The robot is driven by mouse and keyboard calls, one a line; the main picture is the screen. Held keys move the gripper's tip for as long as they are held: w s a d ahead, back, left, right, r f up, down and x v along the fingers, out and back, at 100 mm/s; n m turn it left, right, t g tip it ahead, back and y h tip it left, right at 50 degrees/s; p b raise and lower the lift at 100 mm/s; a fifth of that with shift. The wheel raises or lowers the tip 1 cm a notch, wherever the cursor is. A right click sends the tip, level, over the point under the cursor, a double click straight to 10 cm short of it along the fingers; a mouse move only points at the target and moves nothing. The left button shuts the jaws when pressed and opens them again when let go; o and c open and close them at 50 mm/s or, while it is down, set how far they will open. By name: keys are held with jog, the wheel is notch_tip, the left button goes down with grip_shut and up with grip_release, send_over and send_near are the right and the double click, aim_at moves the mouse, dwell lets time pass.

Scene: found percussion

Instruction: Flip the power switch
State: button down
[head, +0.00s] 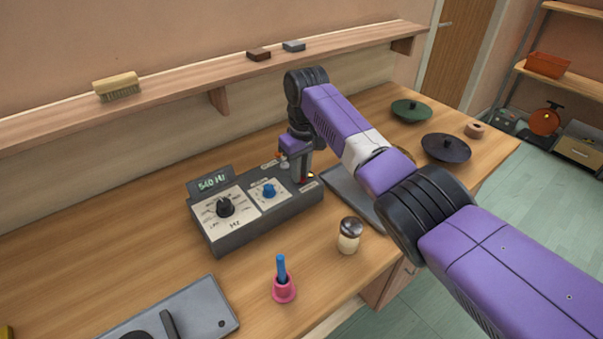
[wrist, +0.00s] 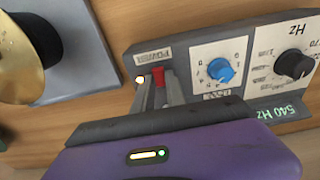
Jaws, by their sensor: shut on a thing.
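The dark grey signal box (head: 262,223) stands on the wooden bench, with a display (head: 210,183) that reads 540 Hz. In the wrist view, the red power switch (wrist: 158,76) sits by the POWER label (wrist: 153,57) at the box's end. My gripper (wrist: 158,90) is shut on the red switch, one finger on each side, and hides part of it. A small round lamp (wrist: 140,79) beside the switch looks bright. In the head view, my gripper (head: 301,178) comes down onto the right end of the box, and the switch is mostly hidden.
The box also carries a black dial (head: 225,207) and a blue knob (head: 270,191). A shaker jar (head: 349,237) and a pink bell with a blue handle (head: 283,288) stand in front. Dark lids (head: 446,148) lie to the right. A shelf (head: 180,92) runs along the wall behind.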

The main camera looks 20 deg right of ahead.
aim_at(302, 179)
dwell(0.4)
jog(key=c, duration=1.4)
grip_release()
jog(key=shift+o, duration=0.2)
notch_tip(302, 179, up, 8)
jog(key=b, duration=0.1)
jog(key=shift+s, duration=0.2)
jog(key=shift+f, duration=0.1)
